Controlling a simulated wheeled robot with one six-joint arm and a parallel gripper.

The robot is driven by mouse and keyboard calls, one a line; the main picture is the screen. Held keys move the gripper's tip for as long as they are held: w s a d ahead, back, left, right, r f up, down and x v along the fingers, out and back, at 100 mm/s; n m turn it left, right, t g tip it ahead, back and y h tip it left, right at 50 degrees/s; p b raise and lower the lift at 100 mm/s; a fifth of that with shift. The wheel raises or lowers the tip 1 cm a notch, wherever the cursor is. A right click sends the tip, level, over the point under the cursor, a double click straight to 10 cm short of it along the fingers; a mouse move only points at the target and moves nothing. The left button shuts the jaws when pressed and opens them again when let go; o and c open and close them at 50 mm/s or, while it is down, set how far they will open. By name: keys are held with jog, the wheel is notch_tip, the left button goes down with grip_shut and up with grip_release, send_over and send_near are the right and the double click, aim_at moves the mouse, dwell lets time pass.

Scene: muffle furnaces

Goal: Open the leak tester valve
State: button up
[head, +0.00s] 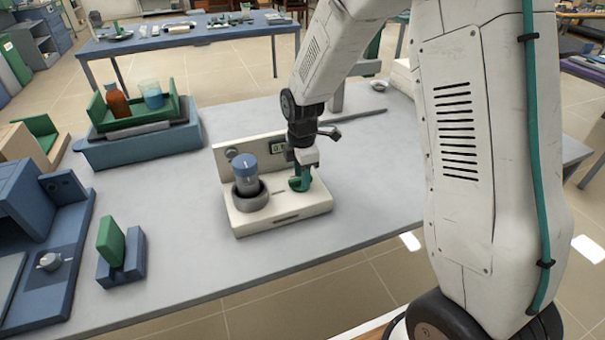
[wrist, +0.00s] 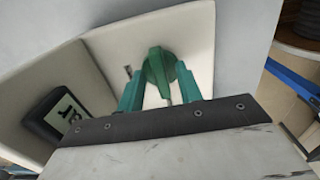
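The leak tester (head: 285,218) is a cream L-shaped unit on the grey table, with a small display (wrist: 70,117) on its upright panel. Its valve is a green knob (wrist: 158,70) with a narrow raised handle, standing on the cream base in the wrist view. My gripper (wrist: 162,88) points down over the right part of the tester. Its two teal fingers are apart, one on each side of the valve handle, with a gap showing between them. Firm contact with the valve cannot be made out. In the head view my gripper (head: 301,178) mostly hides the valve.
A blue-capped jar (head: 245,172) stands in a round holder on the tester's left. A green block in a blue stand (head: 122,255) and a blue furnace (head: 38,235) are left. The table front is clear.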

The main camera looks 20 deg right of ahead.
jog(key=shift+f, duration=0.1)
grip_shut()
jog(key=shift+m, duration=0.3)
jog(key=m, duration=0.3)
jog(key=shift+m, duration=0.4)
jog(key=m, duration=0.4)
jog(key=shift+s, duration=0.1)
jog(key=m, duration=0.5)
jog(key=shift+a, duration=0.1)
jog(key=m, duration=0.4)
jog(key=shift+m, duration=0.4)
